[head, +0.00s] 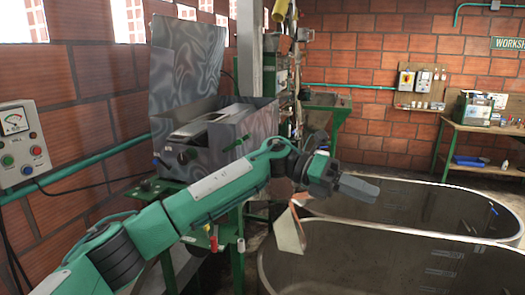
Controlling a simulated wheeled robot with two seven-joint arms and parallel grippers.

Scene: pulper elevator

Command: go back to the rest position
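My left arm comes in from the lower left, green with dark joints, and reaches across the middle of the head view. Its grey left gripper (360,187) points right, in front of the rim of a large tank. I see no clear gap between its fingers, but from this side I cannot tell whether they are open or shut. No object shows in it. My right gripper is not in view.
A grey metal box with a raised lid (187,62) stands behind my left arm. Two large oval tanks (440,190) (400,236) fill the right side. A control box (20,142) hangs on the brick wall at left. A wooden workbench (480,127) stands at back right.

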